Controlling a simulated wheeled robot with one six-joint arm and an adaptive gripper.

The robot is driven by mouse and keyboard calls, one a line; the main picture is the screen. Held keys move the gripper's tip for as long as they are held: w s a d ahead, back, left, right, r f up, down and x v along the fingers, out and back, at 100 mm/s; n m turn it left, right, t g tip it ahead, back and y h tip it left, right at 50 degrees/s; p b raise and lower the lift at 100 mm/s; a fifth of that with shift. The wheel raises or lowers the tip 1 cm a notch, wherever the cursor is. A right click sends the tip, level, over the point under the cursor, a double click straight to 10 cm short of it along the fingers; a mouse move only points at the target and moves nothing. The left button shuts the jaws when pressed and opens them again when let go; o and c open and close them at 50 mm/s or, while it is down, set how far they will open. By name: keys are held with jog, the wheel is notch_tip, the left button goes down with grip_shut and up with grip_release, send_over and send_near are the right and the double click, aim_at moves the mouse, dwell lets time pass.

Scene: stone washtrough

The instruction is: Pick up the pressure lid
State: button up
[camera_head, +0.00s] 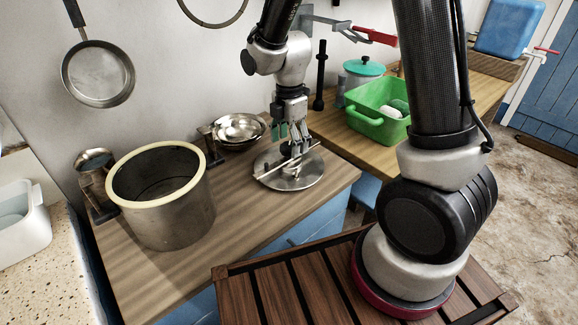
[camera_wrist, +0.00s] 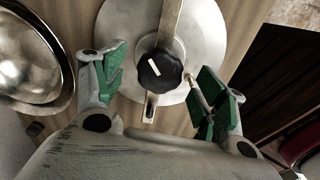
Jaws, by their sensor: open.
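The pressure lid (camera_head: 310,178) is a round silver metal disc lying on the wooden counter, with a bar across it. In the wrist view the lid (camera_wrist: 113,38) shows its black central knob (camera_wrist: 161,69) with a white mark, and the metal bar (camera_wrist: 170,18) running under the knob. My gripper (camera_head: 293,142) is directly over the lid, pointing down. In the wrist view my gripper (camera_wrist: 160,88) is open, its green-padded fingers on either side of the knob and apart from it. The gripper partly hides the knob in the head view.
A large steel pot (camera_head: 178,215) with a cream rim stands left on the counter (camera_head: 255,222). Metal bowls (camera_head: 240,128) sit behind the lid, close to my gripper. A green basin (camera_head: 372,115) and a teal-lidded canister (camera_head: 363,68) stand right. The counter in front of the lid is clear.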

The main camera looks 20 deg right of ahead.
aim_at(289, 163)
notch_tip(289, 163, down, 3)
jog(key=shift+r, duration=0.15)
grip_shut()
